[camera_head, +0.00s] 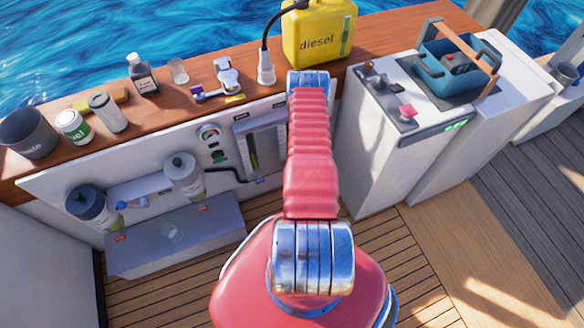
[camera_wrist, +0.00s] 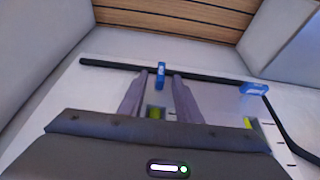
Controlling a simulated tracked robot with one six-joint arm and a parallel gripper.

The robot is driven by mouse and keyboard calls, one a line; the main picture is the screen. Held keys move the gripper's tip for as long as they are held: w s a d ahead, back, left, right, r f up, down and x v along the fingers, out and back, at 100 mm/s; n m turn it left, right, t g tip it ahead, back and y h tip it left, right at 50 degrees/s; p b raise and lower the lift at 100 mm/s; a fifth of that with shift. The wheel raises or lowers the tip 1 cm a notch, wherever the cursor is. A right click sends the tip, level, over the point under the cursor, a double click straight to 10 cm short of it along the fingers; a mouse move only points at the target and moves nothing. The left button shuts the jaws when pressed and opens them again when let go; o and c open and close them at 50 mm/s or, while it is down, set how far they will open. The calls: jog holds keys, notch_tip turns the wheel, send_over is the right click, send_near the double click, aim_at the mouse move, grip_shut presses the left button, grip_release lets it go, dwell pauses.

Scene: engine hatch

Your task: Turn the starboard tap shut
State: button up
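My gripper (camera_wrist: 160,75) is open in the wrist view, its two grey fingers apart. A small blue tap (camera_wrist: 161,70) shows between the fingertips, with a gap on each side; I cannot tell whether it is between them or just beyond. Its handle stands across the black hose (camera_wrist: 110,64). A second blue tap (camera_wrist: 253,89) sits to the right, its handle lying roughly along the hose. In the head view one blue tap (camera_head: 260,181) shows under the gauge panel (camera_head: 268,150). My red arm hides my gripper and the area behind it there. No starboard label is readable.
Two filters (camera_head: 92,207) (camera_head: 184,176) and a grey tray (camera_head: 180,238) are left of my arm. A yellow diesel can (camera_head: 318,32), bottles and cups stand on the wooden ledge (camera_head: 215,80). A white cabinet (camera_head: 385,145) stands close on the right.

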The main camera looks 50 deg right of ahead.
jog(key=shift+f, duration=0.2)
jog(key=shift+c, duration=0.5)
grip_shut()
